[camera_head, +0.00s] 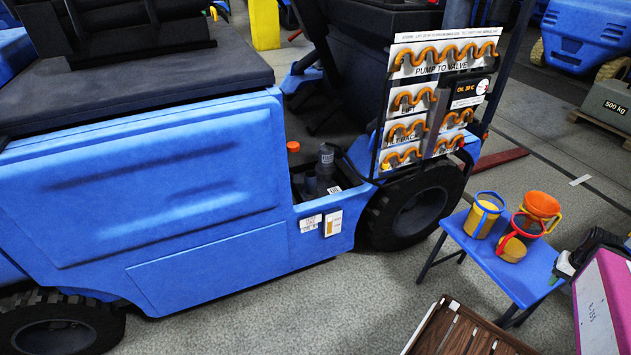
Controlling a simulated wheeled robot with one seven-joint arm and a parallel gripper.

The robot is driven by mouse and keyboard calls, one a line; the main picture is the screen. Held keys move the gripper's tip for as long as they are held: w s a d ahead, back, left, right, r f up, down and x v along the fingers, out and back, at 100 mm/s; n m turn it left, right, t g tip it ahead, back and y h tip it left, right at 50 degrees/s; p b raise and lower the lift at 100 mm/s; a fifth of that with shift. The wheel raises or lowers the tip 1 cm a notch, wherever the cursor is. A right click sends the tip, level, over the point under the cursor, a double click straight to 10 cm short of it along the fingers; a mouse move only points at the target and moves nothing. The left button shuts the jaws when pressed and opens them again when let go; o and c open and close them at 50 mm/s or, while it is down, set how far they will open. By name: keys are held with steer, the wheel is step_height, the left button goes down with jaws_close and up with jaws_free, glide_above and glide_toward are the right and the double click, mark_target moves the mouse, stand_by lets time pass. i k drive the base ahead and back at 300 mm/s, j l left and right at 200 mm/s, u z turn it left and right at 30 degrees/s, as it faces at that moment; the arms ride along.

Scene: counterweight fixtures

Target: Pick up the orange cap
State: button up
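A small orange cap (293,146) shows on the side of the blue forklift (150,200), in the recess between the body and the front mast. It sits upright, left of a dark cylinder (326,165) with a label. What is under the cap is mostly hidden by the blue side panel. I cannot make out my gripper in this view. Nothing is seen touching the cap.
A white panel (440,68) with orange hoses stands right of the recess. A blue table (525,282) holds colored cups. A dark tool-like object (588,250), a pink box (603,300) and a brown slatted top (460,335) are at lower right. Floor (350,300) before the forklift is clear.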

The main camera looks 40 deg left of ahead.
mark_target(292, 147)
steer(key=l+u, duration=0.15)
steer(key=u, duration=0.3)
steer(key=k+l+u, duration=0.15)
steer(key=u, duration=0.35)
steer(key=k+l+u, duration=0.1)
steer(key=u, duration=0.35)
steer(key=i+j+u, duration=0.1)
steer(key=u, duration=0.3)
steer(key=i+u, duration=0.25)
steer(key=u, duration=0.2)
